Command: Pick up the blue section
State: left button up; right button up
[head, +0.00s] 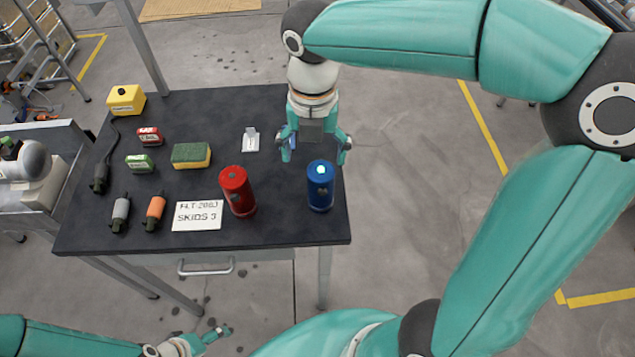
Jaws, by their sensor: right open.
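The blue section (320,190) is a short blue cylinder with a pale, bright spot on its top. It stands upright near the right end of the dark table (280,232). My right gripper (314,156) is open and empty, pointing down just behind the blue section, with its fingers spread to either side. I cannot tell whether either finger touches it. My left gripper (222,332) is low in the picture, in front of the table and away from the blue section; its jaw state is unclear.
A red cylinder (238,190) stands left of the blue one, with a gap between. A white sign (197,215), a sponge (191,155), a white card (251,139), a yellow box (126,99) and several small items lie further left. The floor right of the table is clear.

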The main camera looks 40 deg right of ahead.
aim_at(317, 171)
jog(key=f, duration=0.6)
jog(key=shift+s+d+f, duration=0.1)
jog(key=shift+d+f, duration=0.1)
jog(key=shift+f, duration=0.05)
jog(key=f, duration=0.2)
jog(key=d+f, duration=0.1)
jog(key=f, duration=0.1)
jog(key=shift+f, duration=0.65)
jog(key=shift+s, duration=0.1)
jog(key=c, duration=1.4)
